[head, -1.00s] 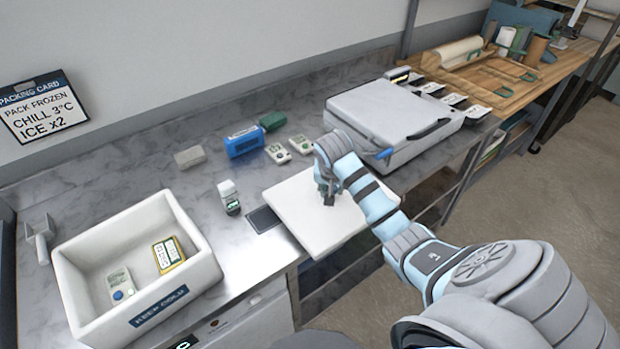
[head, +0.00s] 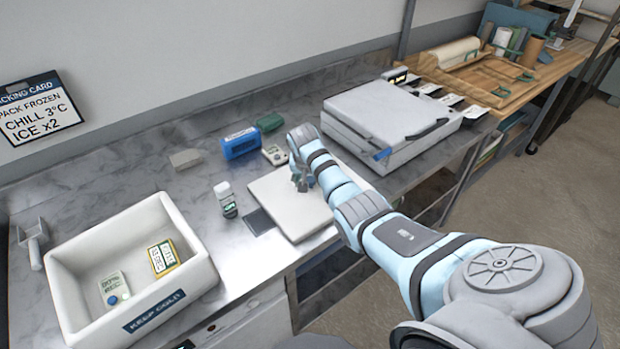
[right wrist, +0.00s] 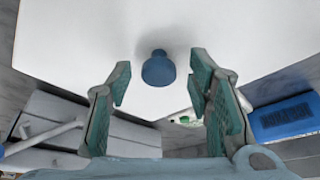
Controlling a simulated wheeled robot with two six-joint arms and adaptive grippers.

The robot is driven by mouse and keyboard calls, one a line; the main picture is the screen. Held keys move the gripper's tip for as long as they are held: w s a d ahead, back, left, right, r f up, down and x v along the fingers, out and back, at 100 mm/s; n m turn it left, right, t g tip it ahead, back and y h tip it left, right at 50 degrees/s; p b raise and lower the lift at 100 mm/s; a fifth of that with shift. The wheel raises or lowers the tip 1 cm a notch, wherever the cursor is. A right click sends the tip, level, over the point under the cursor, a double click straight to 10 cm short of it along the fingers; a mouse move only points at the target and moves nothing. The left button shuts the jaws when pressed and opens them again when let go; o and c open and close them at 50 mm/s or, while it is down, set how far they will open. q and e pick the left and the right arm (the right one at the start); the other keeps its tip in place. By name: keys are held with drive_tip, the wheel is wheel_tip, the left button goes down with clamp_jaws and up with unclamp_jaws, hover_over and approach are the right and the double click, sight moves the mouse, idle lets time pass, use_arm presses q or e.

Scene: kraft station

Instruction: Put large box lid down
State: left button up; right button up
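The large white lid (head: 280,212) lies flat on the steel counter near its front edge, beside a small dark pad (head: 258,221). In the right wrist view the lid (right wrist: 90,40) fills the upper part, with its blue knob (right wrist: 158,69) standing out. My right gripper (head: 302,184) is over the lid in the head view. In the wrist view its fingers (right wrist: 162,90) are spread apart, with the knob showing between and just beyond the tips. No contact shows. The arm hides the lid's right side. My left gripper is not in view.
A white open bin (head: 190,292) with two packs stands at the left. A large grey case (head: 385,115) is at the right.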

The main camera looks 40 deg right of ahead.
drive_tip(key=shift+s+r, duration=0.1)
drive_tip(key=shift+r, duration=0.2)
drive_tip(key=p+v, duration=0.1)
drive_tip(key=v, duration=1)
drive_tip(key=shift+r, duration=0.3)
drive_tip(key=shift+f, duration=0.1)
